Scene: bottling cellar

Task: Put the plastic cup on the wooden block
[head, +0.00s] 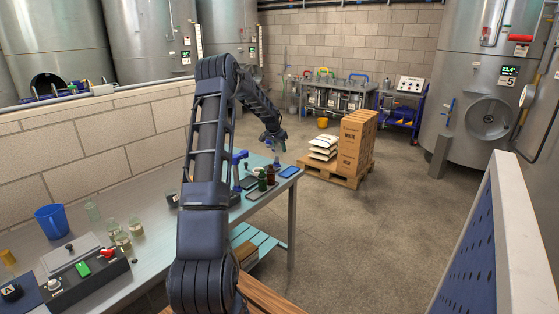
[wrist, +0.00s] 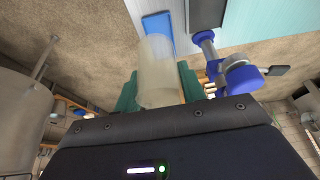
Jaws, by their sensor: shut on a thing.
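The plastic cup (wrist: 158,68) is pale and translucent. In the wrist view it stands out between the two teal fingers of my gripper (wrist: 159,90), which is shut on it. In the head view my gripper (head: 275,146) is at the far end of my arm, above or near the far end of the workbench. There the cup is too small to make out clearly. I cannot pick out the wooden block with certainty in either view.
The pale workbench (head: 158,240) runs along the brick wall. A blue-and-grey device (wrist: 238,72) is right of the cup.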

